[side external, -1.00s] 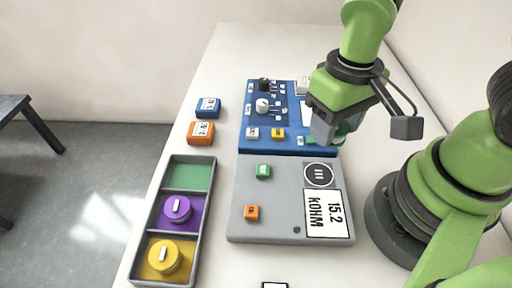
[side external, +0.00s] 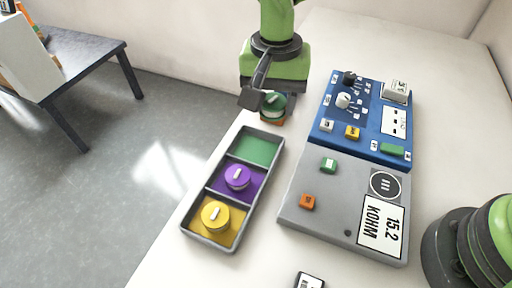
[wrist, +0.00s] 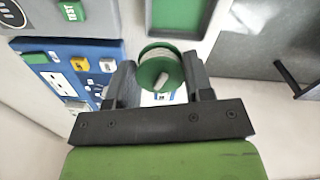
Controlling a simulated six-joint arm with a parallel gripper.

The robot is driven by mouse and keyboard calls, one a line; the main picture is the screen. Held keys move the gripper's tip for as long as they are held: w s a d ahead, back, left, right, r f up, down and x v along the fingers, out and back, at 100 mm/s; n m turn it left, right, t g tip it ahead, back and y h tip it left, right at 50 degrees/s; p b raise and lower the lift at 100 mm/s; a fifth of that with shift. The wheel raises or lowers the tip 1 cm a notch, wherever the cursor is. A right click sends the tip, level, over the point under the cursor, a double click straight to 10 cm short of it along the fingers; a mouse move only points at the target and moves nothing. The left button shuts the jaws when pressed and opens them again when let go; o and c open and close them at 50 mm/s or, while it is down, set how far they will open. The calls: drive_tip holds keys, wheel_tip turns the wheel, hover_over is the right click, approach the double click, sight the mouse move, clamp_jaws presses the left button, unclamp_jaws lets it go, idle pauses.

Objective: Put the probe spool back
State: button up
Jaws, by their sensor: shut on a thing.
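My gripper (wrist: 159,80) is shut on a green spool (wrist: 160,68) with a white centre, one finger on each side of it in the wrist view. In the side external view the green spool (side external: 273,106) hangs just beyond the far end of the dark tray (side external: 207,187). The tray's far compartment has a bare green floor (side external: 258,149). A purple spool (side external: 238,177) sits in the middle compartment and a yellow spool (side external: 215,215) in the near one.
The grey meter (side external: 335,225) reads 15.2 KOHM. The blue board (side external: 378,130) with knobs stands behind it. An orange block (side external: 279,122) is mostly hidden by the held spool. The tray stands near the table's left edge.

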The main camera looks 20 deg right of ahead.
sight(256, 151)
drive_tip(key=shift+m, duration=0.4)
drive_tip(key=a+f, duration=0.1)
drive_tip(key=f, duration=0.6)
drive_tip(key=w+a+f, duration=0.1)
drive_tip(key=f, duration=0.2)
drive_tip(key=shift+a+f, duration=0.15)
drive_tip(key=shift+a, duration=0.15)
drive_tip(key=shift+f, duration=0.15)
drive_tip(key=o, duration=0.7)
wheel_tip(256, 151, up, 12)
drive_tip(key=shift+r, duration=0.2)
